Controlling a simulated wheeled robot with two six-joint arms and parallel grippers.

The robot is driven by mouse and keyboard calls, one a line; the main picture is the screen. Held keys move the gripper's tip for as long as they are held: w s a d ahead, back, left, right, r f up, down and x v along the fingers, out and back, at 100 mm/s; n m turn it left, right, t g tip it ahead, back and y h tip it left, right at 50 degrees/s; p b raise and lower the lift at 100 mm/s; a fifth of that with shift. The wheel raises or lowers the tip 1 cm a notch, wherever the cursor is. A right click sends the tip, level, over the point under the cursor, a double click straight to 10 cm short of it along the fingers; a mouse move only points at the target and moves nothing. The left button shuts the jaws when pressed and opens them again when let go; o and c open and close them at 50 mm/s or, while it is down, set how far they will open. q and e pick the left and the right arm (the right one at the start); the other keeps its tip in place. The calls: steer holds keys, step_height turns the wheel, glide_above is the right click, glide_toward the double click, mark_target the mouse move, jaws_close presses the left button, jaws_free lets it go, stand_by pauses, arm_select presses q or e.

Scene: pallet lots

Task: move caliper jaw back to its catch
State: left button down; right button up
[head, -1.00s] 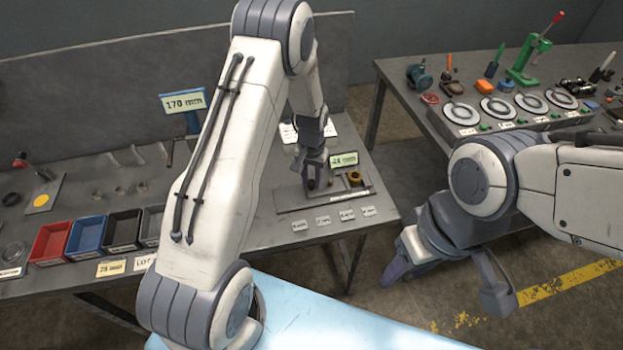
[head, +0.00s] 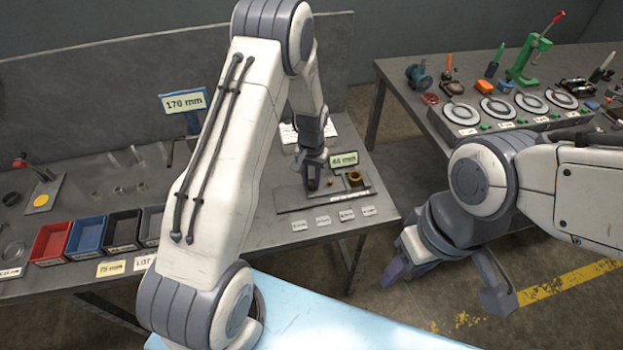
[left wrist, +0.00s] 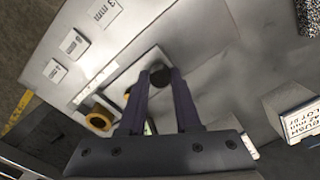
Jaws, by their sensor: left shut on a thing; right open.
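The caliper (head: 290,198) is a flat grey bar-like fixture on the bench in the head view. A brass ring (head: 355,178) sits near its right end; it also shows in the left wrist view (left wrist: 99,118). My left gripper (head: 313,186) is down at the fixture, left of the ring. In the left wrist view its two fingers are shut on a dark round knob (left wrist: 160,76), which looks like the caliper jaw's grip. The catch cannot be made out. My right gripper (head: 445,288) is open and empty, over the floor right of the bench.
A sign reading 44 mm (head: 344,159) stands behind the fixture. Several small label cards (head: 346,215) lie in front. Red (head: 50,243) and blue (head: 86,236) bins stand left, beyond my left arm. A second bench (head: 470,100) holds several round dishes.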

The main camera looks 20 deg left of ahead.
arm_select(q)
steer(key=s+a, duration=0.2)
steer(key=a, duration=0.1)
steer(key=s+a, duration=0.1)
steer(key=a, duration=0.1)
steer(key=shift+s, duration=0.1)
steer(key=c, duration=0.8)
jaws_free()
steer(key=shift+s+a, duration=0.1)
steer(key=shift+c, duration=0.2)
steer(key=shift+o, duration=1.2)
steer(key=shift+a, duration=0.1)
steer(key=shift+r, duration=0.15)
step_height(320, 180, up, 10)
steer(key=b, duration=0.1)
steer(key=shift+r, duration=0.1)
